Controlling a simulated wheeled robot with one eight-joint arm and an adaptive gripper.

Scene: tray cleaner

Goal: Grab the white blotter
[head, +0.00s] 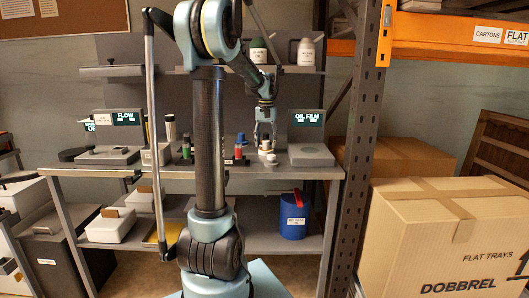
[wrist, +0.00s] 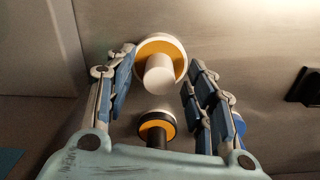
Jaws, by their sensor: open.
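In the wrist view, a white-handled blotter (wrist: 160,74) with an orange ring and a wide white base stands between the far ends of my gripper's fingers (wrist: 159,60). The fingers are spread on both sides of it, and no contact shows. A smaller black-handled piece (wrist: 157,128) with an orange top sits nearer the palm, also between the fingers. In the head view, my gripper (head: 266,142) points down at the shelf, over small pale pieces that I cannot tell apart well.
Just left on the shelf (head: 215,169) stand red, blue and green pieces (head: 240,148). To the right is the OIL FILM device (head: 306,152); a blue bucket (head: 293,216) is below. A rack post (head: 360,140) and large carton (head: 450,235) are further right.

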